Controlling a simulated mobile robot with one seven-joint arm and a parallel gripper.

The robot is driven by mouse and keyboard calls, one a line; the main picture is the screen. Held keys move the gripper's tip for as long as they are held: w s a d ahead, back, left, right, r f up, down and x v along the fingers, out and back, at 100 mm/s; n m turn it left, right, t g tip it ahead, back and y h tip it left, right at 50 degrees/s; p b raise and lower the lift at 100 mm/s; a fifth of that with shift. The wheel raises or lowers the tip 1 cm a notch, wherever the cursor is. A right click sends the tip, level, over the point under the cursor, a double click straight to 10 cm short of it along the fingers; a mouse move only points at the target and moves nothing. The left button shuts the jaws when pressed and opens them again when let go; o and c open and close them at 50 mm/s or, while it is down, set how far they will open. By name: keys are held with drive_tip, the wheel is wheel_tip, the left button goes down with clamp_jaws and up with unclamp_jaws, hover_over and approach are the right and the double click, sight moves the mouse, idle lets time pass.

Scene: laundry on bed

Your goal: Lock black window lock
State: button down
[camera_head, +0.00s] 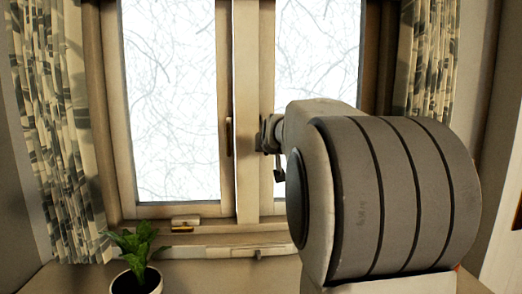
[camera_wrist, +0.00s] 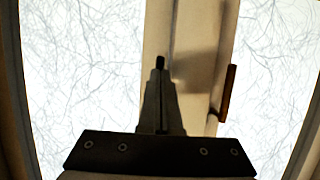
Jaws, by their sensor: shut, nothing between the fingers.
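The window (camera_head: 240,60) has two glazed sashes in a beige frame. A dark, upright window lock handle (camera_head: 229,137) sits on the inner edge of the left sash. In the wrist view the handle (camera_wrist: 227,93) looks brownish and lies right of my gripper (camera_wrist: 160,62). My gripper's fingers are shut together and empty, in front of the central frame post and apart from the handle. In the head view my arm hides most of the gripper. Whether the lock is engaged I cannot tell.
A small latch (camera_head: 185,223) sits on the lower frame. A potted plant (camera_head: 138,255) stands at the lower left. Patterned curtains hang at the left (camera_head: 60,120) and right (camera_head: 428,60). My arm covers much of the right sash.

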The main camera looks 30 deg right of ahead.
drive_tip(key=shift+r, duration=0.15)
drive_tip(key=shift+r+p, duration=0.5)
drive_tip(key=shift+r, duration=0.15)
drive_tip(key=shift+s+a, duration=0.1)
drive_tip(key=shift+s, duration=0.1)
